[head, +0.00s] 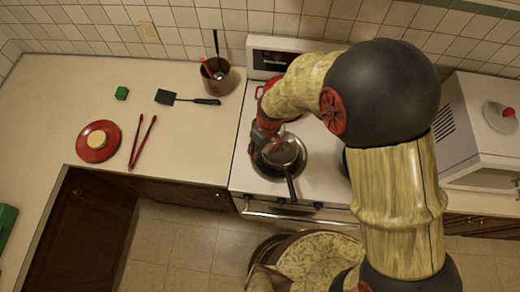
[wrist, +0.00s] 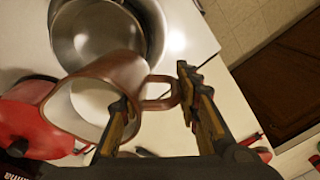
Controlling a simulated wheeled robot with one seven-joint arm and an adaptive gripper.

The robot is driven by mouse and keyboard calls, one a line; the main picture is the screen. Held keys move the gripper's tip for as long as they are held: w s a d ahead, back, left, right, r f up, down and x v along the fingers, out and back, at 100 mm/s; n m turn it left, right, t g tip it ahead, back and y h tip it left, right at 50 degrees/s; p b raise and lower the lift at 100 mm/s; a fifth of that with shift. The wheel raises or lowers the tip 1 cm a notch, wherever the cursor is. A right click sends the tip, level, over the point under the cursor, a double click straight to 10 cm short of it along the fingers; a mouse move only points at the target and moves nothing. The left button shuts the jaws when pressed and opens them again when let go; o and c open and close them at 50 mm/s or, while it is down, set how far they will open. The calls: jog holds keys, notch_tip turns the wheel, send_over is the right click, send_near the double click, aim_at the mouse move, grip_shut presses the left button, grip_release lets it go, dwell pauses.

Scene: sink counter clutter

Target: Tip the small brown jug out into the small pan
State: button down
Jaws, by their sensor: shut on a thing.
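The small brown jug (wrist: 112,66) has a pale inside and a loop handle. My gripper (wrist: 155,88) is shut on its handle, with one finger on each side, in the wrist view. The jug's open mouth faces the wrist camera; whether anything is in it I cannot tell. The small pan (wrist: 98,32) is grey metal and lies just beyond the jug there, partly covered by it. In the head view the pan (head: 298,166) sits on the front left of the stove, handle toward the front. My gripper (head: 262,138) is at its left rim, and the jug is hard to make out.
A red pot (wrist: 38,118) is close to the jug, and stands behind the pan on the stove.

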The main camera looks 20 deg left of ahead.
jog(key=shift+s+a+r+g+y+b, duration=0.1)
jog(key=shift+a+r+g+y+b, duration=0.2)
jog(key=shift+b, duration=0.75)
jog(key=shift+s+r+g+y+b, duration=0.1)
jog(key=shift+r+y+b, duration=0.25)
jog(key=shift+b, duration=0.65)
jog(key=shift+a+r+g+y+b, duration=0.1)
jog(key=shift+r+g+y+b, duration=0.35)
jog(key=shift+b, duration=0.7)
jog(key=shift+y+b, duration=0.3)
jog(key=shift+b, duration=0.1)
jog(key=shift+r+g+y+b, duration=0.65)
jog(key=shift+g+y+b, duration=0.1)
jog(key=shift+y+b, duration=0.3)
jog(key=shift+w+d+r+g+y+b, duration=0.1)
jog(key=shift+r+g+y+b, duration=0.2)
jog(key=shift+y, duration=0.3)
jog(key=shift+d+r+g+y+b, duration=0.1)
jog(key=shift+r+g+y, duration=0.1)
jog(key=shift+g+y, duration=0.3)
jog(key=shift+w+d+r+g+y, duration=0.15)
jog(key=shift+g+y, duration=0.25)
jog(key=shift+y, duration=0.45)
jog(key=shift+b, duration=0.75)
jog(key=shift+d+b, duration=0.15)
jog(key=shift+b, duration=0.2)
jog(key=shift+g+y, duration=0.3)
